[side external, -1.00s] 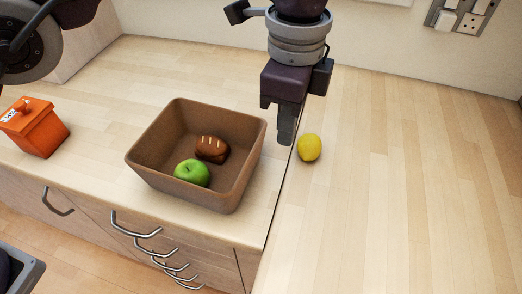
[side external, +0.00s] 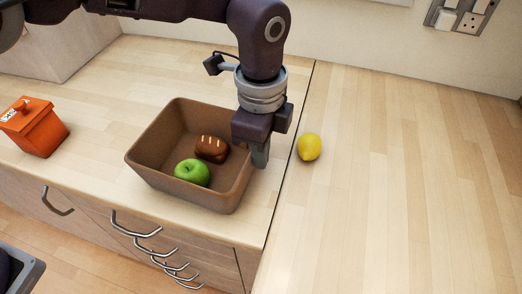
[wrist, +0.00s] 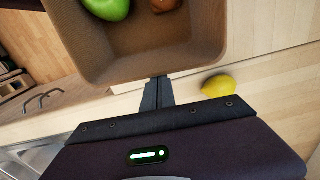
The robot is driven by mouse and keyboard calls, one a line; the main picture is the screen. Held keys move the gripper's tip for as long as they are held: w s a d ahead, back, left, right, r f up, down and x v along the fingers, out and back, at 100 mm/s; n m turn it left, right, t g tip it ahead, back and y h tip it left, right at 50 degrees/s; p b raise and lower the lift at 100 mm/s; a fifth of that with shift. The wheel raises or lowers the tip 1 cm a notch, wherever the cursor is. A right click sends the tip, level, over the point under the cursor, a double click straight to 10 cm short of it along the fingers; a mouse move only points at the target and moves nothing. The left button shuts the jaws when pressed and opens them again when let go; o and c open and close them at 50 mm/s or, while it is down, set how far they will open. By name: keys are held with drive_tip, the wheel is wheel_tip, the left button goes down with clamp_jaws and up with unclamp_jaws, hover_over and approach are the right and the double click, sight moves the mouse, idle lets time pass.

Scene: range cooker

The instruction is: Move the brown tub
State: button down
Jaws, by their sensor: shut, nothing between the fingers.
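The brown tub (side external: 155,180) stands on the wooden counter near its front edge. It holds a green apple (side external: 192,172) and a brown bread loaf (side external: 211,149). My gripper (side external: 260,158) is shut and empty, pointing down at the tub's right side. In the wrist view my gripper's fingertips (wrist: 157,82) are together just outside the tub's wall (wrist: 150,66); I cannot tell whether they touch it. The apple (wrist: 108,8) and part of the loaf (wrist: 165,5) show inside the tub there.
A yellow lemon (side external: 309,147) lies on the counter to the right of my gripper, and also shows in the wrist view (wrist: 218,86). An orange box (side external: 36,127) stands at the far left. The right counter (side external: 400,200) is otherwise clear. Drawer handles (side external: 135,226) line the front.

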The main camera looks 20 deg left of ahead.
drive_tip(key=a, duration=1.2)
drive_tip(key=shift+w, duration=0.4)
drive_tip(key=d, duration=0.3)
drive_tip(key=shift+s+d, duration=0.1)
drive_tip(key=shift+d, duration=0.05)
wheel_tip(320, 180, up, 10)
drive_tip(key=shift+d, duration=0.3)
